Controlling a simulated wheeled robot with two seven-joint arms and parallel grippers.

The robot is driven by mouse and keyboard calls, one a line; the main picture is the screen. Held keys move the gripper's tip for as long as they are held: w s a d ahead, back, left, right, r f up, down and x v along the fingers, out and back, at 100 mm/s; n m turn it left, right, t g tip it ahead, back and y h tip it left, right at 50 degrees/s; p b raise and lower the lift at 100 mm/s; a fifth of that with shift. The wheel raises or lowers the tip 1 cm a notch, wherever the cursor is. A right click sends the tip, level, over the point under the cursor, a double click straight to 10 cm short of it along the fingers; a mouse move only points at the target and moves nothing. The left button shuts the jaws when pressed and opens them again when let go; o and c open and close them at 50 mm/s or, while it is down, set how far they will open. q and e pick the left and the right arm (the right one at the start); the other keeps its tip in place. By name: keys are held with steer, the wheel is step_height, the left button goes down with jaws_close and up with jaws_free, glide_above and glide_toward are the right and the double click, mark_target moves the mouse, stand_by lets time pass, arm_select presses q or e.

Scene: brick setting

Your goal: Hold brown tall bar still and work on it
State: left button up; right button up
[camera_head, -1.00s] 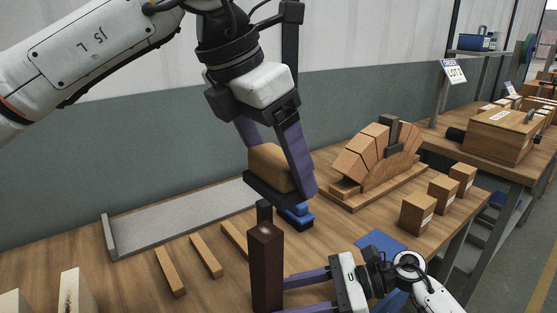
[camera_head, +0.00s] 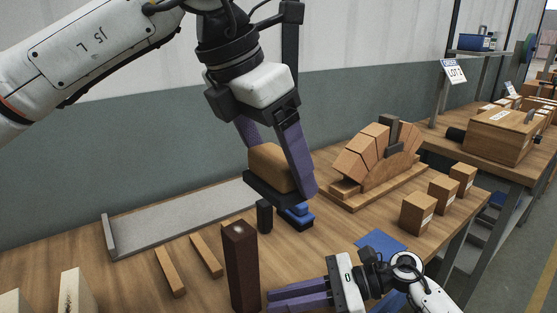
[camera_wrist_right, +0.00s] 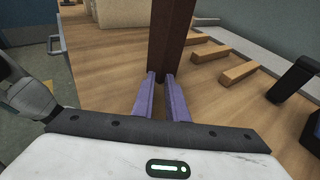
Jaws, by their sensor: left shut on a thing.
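The brown tall bar (camera_head: 241,270) stands upright on the table at the lower middle of the head view. It also shows in the right wrist view (camera_wrist_right: 172,35), its top cut off. My right gripper (camera_head: 268,298) is low at the bar's right side, its purple fingers slightly apart with a narrow gap. The bar stands right at the fingertips; I cannot tell whether they touch. My left gripper (camera_head: 272,188) is shut on a wooden-topped block with a dark base (camera_head: 270,167), held above the table, behind and above the bar.
A black post (camera_head: 265,216) and a blue stepped piece (camera_head: 297,215) stand behind the bar. Wooden strips (camera_head: 170,272) lie left of it, before a grey tray (camera_head: 108,236). A wooden arch (camera_head: 370,165) and several blocks (camera_head: 418,214) stand to the right.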

steer(key=o, duration=1.1)
steer(key=shift+o, duration=0.2)
